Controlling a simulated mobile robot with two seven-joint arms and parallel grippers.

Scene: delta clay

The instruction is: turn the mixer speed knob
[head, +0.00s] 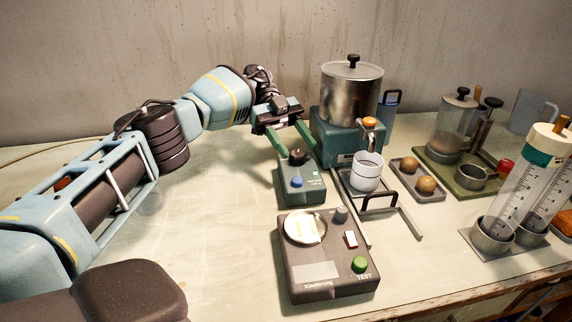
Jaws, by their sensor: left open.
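A small teal control box (302,188) stands on the table in the middle of the head view. It has a black knob (298,157) at its back and a blue button (297,182) in front. I cannot read its label, so I cannot tell for sure that this is the mixer speed knob. My left gripper (293,145) is open, its two green fingers pointing down at the black knob, one to each side. I cannot tell whether they touch it. My right gripper is not in view.
A dark box (318,272) with a metal dish, grey knob and green button stands in front. A teal machine with a steel pot (352,92) stands behind right, near a white cup (367,172). Measuring cylinders (518,190) stand far right. The table's left part is clear.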

